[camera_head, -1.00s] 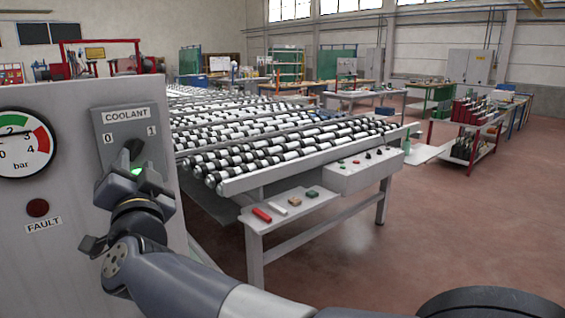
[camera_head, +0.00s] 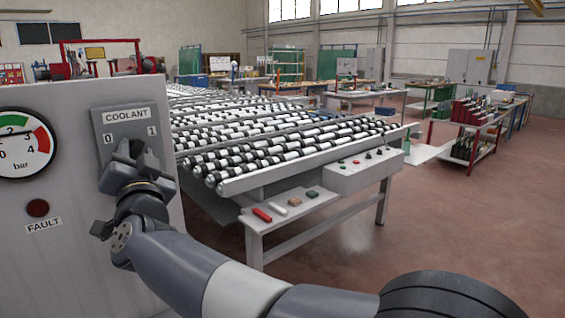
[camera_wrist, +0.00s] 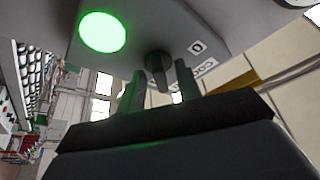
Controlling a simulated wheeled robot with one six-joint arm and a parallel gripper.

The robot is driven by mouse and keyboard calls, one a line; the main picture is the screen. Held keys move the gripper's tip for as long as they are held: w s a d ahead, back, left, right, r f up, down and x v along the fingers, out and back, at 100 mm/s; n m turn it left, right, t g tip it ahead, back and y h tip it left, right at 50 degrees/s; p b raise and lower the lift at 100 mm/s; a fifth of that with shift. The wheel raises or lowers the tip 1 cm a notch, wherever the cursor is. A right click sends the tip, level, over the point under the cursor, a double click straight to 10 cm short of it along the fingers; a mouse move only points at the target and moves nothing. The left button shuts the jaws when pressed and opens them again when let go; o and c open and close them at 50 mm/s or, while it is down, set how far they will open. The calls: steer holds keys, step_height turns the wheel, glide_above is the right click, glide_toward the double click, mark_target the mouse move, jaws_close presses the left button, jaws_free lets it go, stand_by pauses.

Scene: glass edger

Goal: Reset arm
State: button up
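The grey control panel (camera_head: 75,250) stands at the left with a plate (camera_head: 104,127) marked COOLANT, 0 and 1. My gripper (camera_head: 137,151) is in front of this plate and hides its knob in the head view. In the wrist view the dark knob (camera_wrist: 158,68) shows between the two fingertips of my gripper (camera_wrist: 160,85), with small gaps beside it. The gripper looks open and holds nothing that I can see. A lit green lamp (camera_wrist: 103,32) is next to the knob. Which mark the knob points at, I cannot tell.
A pressure gauge (camera_head: 20,143) and a dark red FAULT lamp (camera_head: 38,208) are on the panel. A roller conveyor (camera_head: 290,150) with a small shelf (camera_head: 262,226) stands right of it. The red-brown floor (camera_head: 470,230) at the right is clear.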

steer(key=shift+d+f+n+y+b, duration=0.2)
steer(key=shift+n+y+b, duration=0.1)
steer(key=shift+n, duration=0.4)
steer(key=n+y+b, duration=0.1)
steer(key=n, duration=0.1)
steer(key=n+g+y, duration=0.1)
steer(key=n, duration=0.2)
steer(key=shift+r+y+b, duration=0.1)
steer(key=shift+y+b, duration=0.3)
steer(key=shift+w+r+n+g+y+p, duration=0.1)
steer(key=shift+n+g+y+p, duration=0.2)
steer(key=shift+n, duration=0.85)
steer(key=shift+r+n+g+y+p, duration=0.1)
steer(key=shift+n+g+y+p, duration=0.2)
steer(key=shift+n, duration=0.85)
steer(key=shift+n+g+y+p, duration=0.4)
steer(key=shift+n+y+p, duration=0.15)
steer(key=shift+n, duration=0.35)
steer(key=shift+d+f+n, duration=0.1)
steer(key=shift+f+n, duration=0.05)
steer(key=shift+n, duration=0.15)
